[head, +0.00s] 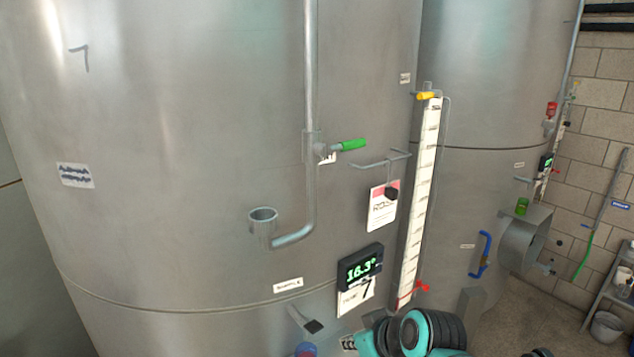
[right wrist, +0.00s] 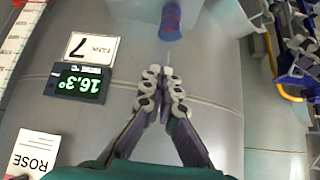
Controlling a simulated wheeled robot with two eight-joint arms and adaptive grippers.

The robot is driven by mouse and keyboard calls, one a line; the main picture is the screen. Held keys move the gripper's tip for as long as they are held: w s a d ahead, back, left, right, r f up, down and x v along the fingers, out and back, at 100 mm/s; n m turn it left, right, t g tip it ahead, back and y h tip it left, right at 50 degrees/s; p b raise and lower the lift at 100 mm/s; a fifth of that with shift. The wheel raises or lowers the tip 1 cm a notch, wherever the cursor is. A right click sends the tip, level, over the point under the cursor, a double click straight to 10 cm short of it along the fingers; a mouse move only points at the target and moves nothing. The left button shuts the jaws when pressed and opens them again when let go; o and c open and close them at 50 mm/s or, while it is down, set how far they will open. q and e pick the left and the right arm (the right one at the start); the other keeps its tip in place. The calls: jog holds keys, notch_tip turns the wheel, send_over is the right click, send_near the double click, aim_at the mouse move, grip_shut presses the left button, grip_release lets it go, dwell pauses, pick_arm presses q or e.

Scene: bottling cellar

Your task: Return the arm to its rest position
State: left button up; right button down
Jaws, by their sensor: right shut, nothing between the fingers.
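My right gripper (right wrist: 163,78) shows in the right wrist view with its fingers together and nothing between them. It points towards the steel tank wall, to the right of the digital display (right wrist: 80,83) in that view; whether it touches the wall I cannot tell. In the head view, teal and black parts of my right arm rise at the bottom edge, right of centre, below the display (head: 361,267). The fingers cannot be made out there. My left gripper is in neither view.
The large steel tank (head: 190,200) fills most of the head view. A pipe with an open cup (head: 263,214), a green-handled valve (head: 350,145), a hanging card (head: 382,208) and a white level scale (head: 420,200) stand out from it. A red and blue object (right wrist: 171,20) is ahead of the fingers.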

jog(key=s+d+f+m+h+b, duration=0.1)
jog(key=s+d+f+m+b, duration=0.1)
jog(key=f+b, duration=0.5)
jog(key=s+d+f+m+h+b, duration=0.1)
jog(key=s+d+f+b, duration=0.4)
jog(key=f, duration=1.1)
jog(key=s+d+f+m+h+b, duration=0.2)
jog(key=s+d+f+b, duration=0.2)
jog(key=f+b, duration=0.4)
notch_tip(320, 180, down, 4)
jog(key=shift+s+r+m+b, duration=0.15)
jog(key=shift+r+m+b, duration=0.1)
jog(key=shift+m+b, duration=0.1)
